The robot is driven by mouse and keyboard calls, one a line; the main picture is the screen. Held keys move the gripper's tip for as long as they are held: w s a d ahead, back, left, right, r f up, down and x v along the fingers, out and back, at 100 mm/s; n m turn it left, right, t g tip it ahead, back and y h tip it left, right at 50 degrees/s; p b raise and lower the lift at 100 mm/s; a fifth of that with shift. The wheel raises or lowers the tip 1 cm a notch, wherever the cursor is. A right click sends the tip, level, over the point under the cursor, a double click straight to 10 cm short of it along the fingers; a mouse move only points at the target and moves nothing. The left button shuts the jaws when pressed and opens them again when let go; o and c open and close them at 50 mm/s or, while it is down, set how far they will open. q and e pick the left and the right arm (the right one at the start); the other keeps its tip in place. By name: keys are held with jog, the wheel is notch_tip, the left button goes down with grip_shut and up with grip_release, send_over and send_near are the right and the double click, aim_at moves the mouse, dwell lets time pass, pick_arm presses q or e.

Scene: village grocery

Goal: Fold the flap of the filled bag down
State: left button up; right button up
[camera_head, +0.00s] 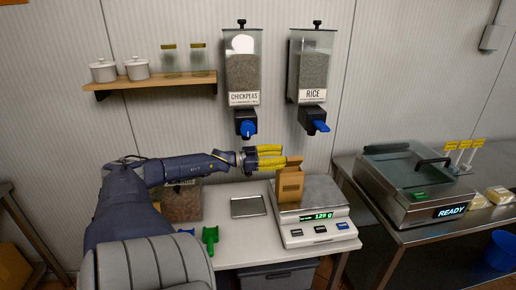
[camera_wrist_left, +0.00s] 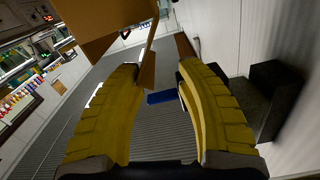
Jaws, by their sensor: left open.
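The brown paper bag (camera_head: 290,186) stands upright on the steel plate of the scale (camera_head: 318,228), whose green display seems to read 128 g. Its flap (camera_head: 295,161) stands up at the top. My left gripper (camera_head: 284,155) reaches in from the left at flap height, its yellow fingers open beside the top of the bag. In the left wrist view the bag (camera_wrist_left: 92,22) shows at the upper left, and its thin flap edge (camera_wrist_left: 149,68) lies near the tip of the left-hand finger; I cannot tell if they touch. The bag's contents are hidden. My right gripper is not in view.
Chickpeas (camera_head: 242,72) and rice (camera_head: 313,72) dispensers hang on the wall above. A green scoop (camera_head: 210,238) and a metal tray (camera_head: 248,206) lie left of the scale. A sealing machine (camera_head: 412,185) reading READY stands on the right table.

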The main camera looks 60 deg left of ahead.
pick_arm(q)
jog(key=v, duration=0.9)
dwell(0.3)
dwell(0.4)
